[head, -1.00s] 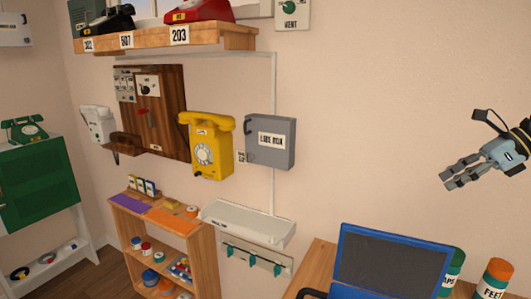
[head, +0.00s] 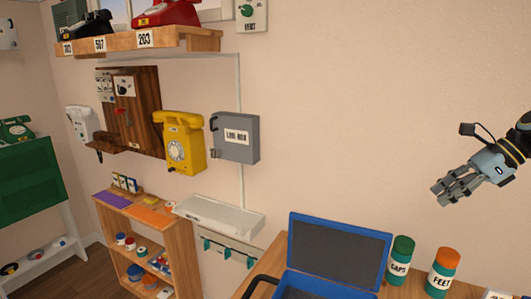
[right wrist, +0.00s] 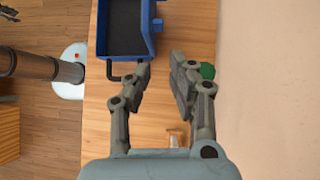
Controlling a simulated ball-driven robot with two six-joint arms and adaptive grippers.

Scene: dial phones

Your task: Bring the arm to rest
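My right gripper (head: 442,194) hangs in the air at the right of the head view, in front of the bare wall and above the bench. In the right wrist view its two grey fingers (right wrist: 161,70) stand apart with nothing between them, so it is open and empty. The wrist view looks down past the fingers onto the wooden bench (right wrist: 125,100).
An open blue case (head: 340,252) lies on the bench, with a green-lidded jar (head: 400,260) and an orange-lidded jar (head: 442,272) beside it. A yellow phone (head: 182,145) and a grey box (head: 237,140) hang on the wall. Free air surrounds the gripper.

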